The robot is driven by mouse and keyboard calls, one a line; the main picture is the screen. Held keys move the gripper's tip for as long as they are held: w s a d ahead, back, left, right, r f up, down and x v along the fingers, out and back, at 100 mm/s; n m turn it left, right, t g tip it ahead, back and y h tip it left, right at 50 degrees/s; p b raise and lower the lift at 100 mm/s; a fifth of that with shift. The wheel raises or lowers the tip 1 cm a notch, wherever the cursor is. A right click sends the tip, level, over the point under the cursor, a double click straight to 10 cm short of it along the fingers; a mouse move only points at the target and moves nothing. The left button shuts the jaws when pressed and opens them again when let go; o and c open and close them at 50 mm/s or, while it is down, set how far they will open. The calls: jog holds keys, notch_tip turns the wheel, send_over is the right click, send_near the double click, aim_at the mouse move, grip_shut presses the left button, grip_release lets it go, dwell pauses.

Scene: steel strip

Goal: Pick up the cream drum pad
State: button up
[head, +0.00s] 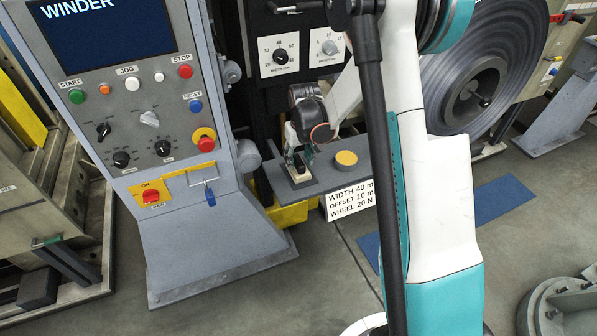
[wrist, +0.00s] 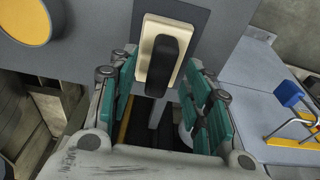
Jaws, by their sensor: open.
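The cream drum pad (wrist: 166,27) is a cream block with a black raised grip along it. It lies on a dark square patch on the grey shelf. In the head view the pad (head: 301,177) is small and partly covered by my gripper (head: 300,157). In the wrist view my gripper (wrist: 160,78) is open, with its teal-padded fingers on the left and right of the pad's near end. No contact with the pad is visible. The fingers look empty.
A round yellow-topped piece (head: 346,157) stands on the same shelf (head: 332,177), right of the pad. A white sign (head: 350,199) hangs at the shelf's front. The winder console (head: 205,235) stands close on the left, with a blue-handled lever (head: 210,196).

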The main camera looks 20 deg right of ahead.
aim_at(298, 160)
jog(key=shift+w+f, duration=0.25)
jog(key=shift+f, duration=0.75)
jog(key=shift+r, duration=0.1)
grip_shut()
jog(key=shift+r, duration=0.1)
notch_tip(298, 160, up, 20)
jog(key=p, duration=0.6)
